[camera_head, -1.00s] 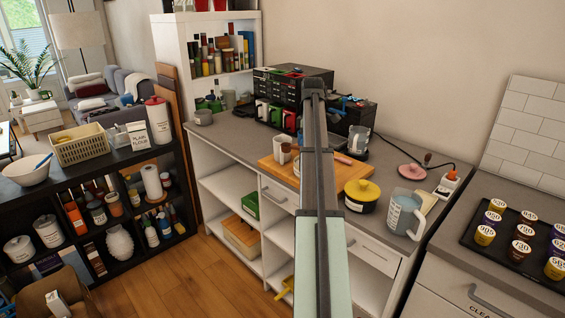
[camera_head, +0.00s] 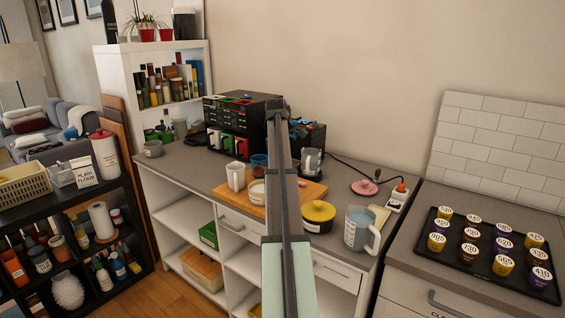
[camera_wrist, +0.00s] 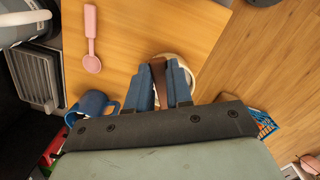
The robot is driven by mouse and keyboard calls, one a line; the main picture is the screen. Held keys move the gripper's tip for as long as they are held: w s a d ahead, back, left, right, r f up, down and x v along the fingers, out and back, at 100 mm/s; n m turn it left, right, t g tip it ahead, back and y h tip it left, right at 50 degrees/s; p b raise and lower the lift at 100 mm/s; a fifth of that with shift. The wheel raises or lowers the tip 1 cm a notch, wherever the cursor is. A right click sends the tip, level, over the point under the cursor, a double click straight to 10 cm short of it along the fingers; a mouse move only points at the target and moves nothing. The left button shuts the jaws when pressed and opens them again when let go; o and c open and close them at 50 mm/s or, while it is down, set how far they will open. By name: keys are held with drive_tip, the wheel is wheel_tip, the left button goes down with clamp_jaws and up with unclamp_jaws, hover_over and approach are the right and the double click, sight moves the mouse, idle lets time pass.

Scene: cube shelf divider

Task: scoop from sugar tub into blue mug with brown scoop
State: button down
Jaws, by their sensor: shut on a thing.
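My gripper (camera_wrist: 164,66) is shut on the brown scoop (camera_wrist: 158,76) by its handle in the wrist view. A round cream tub (camera_wrist: 187,65), apparently the sugar tub, lies just beyond the fingers, which partly cover it. I cannot tell whether the scoop's bowl is inside it. The blue mug (camera_wrist: 95,103) is left of the gripper, partly cut off by the gripper body. In the head view the tub (camera_head: 257,192) stands on the wooden board (camera_head: 222,192), with the blue mug (camera_head: 259,162) behind it. My arm hides the gripper and scoop there.
A white mug (camera_head: 236,176) stands left of the tub. A pink spoon (camera_wrist: 91,40) lies on the board. A black organiser (camera_head: 243,115) stands behind.

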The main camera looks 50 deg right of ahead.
drive_tip(key=shift+w+a+r+g+h, duration=0.15)
drive_tip(key=shift+w+r+g+h, duration=0.2)
drive_tip(key=shift+g, duration=0.3)
drive_tip(key=shift+w+a+r+g+h, duration=0.2)
drive_tip(key=shift+g+h, duration=0.25)
drive_tip(key=shift+g, duration=0.25)
drive_tip(key=shift+w+a+r+g+h, duration=0.1)
drive_tip(key=shift+w+r+g+h, duration=0.2)
drive_tip(key=shift+g, duration=0.35)
drive_tip(key=shift+f, duration=0.1)
drive_tip(key=shift+f, duration=0.1)
wheel_tip(320, 180, down, 7)
idle(0.4)
idle(1.1)
wheel_tip(320, 180, up, 5)
drive_tip(key=shift+d+f, duration=0.1)
drive_tip(key=shift+s+d+r+t, duration=0.1)
drive_tip(key=shift+s+r+t, duration=0.1)
drive_tip(key=shift+s+t, duration=0.2)
drive_tip(key=shift+s+d+r+t+y, duration=0.15)
drive_tip(key=shift+s+t+y, duration=0.1)
drive_tip(key=shift+t+y, duration=0.3)
drive_tip(key=shift+s+d+f+t+y, duration=0.1)
drive_tip(key=shift+s+t+y, duration=0.15)
drive_tip(key=shift+t, duration=0.55)
drive_tip(key=shift+s+d+r+t+y, duration=0.1)
drive_tip(key=shift+s+d+t+y, duration=0.1)
drive_tip(key=shift+t+y, duration=0.4)
